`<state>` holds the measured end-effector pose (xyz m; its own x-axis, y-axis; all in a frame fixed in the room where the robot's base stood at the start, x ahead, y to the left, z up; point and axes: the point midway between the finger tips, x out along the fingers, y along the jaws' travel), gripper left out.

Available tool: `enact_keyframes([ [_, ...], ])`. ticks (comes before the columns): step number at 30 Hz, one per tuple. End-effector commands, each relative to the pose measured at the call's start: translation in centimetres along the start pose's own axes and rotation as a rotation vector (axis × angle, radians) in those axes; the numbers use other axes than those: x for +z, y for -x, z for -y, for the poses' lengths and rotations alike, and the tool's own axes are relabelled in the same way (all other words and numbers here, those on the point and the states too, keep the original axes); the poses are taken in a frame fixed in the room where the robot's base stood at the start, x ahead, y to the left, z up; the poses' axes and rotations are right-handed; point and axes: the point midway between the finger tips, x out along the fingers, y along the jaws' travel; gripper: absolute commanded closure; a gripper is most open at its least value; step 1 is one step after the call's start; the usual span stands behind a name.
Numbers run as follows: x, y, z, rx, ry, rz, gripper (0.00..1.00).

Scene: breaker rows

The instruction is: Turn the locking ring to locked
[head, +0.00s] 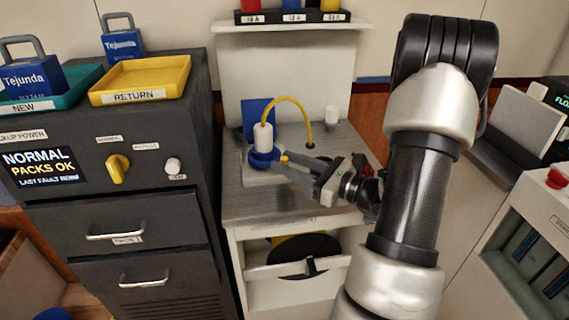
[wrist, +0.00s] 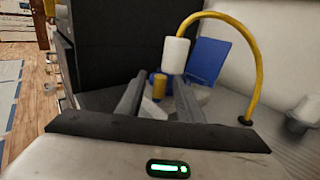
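The locking ring (head: 262,157) is a blue collar around the foot of a white plug (head: 262,136) standing upright on the grey bench. A short yellow lug (head: 284,158) sticks up at the ring's right side. In the wrist view, the ring (wrist: 156,76) is partly hidden behind the yellow lug (wrist: 160,88) and the white plug (wrist: 175,55). My gripper (head: 281,165) reaches in from the right, low over the bench. Its fingers (wrist: 160,92) are apart, with the lug showing between them and gaps on both sides. I cannot tell whether a finger touches it.
A yellow cable (head: 301,104) arches from the plug to the bench. A blue plate (head: 257,117) stands behind, and a white knob (head: 331,117) stands at the back right. The dark cabinet (head: 128,205) borders the bench on the left.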

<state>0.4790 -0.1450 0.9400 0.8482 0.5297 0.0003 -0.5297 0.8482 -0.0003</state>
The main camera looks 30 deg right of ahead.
Motion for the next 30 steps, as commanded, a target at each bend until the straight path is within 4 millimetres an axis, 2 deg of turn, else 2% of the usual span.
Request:
enact_keyframes([
  [5, 0.0, -1.29, -0.03, 0.0, 0.0, 0.0, 0.66],
  [13, 0.03, -1.43, 0.0, -0.001, 0.0, 0.0, 0.66],
  [14, 0.03, -1.43, 0.0, -0.001, 0.0, 0.0, 0.68],
  [18, 0.02, -1.42, 0.0, -0.001, 0.0, 0.0, 0.92],
  [20, 0.02, -1.41, 0.0, -0.001, 0.0, 0.0, 1.0],
  [30, 0.01, -1.42, 0.01, -0.002, 0.0, 0.0, 1.0],
])
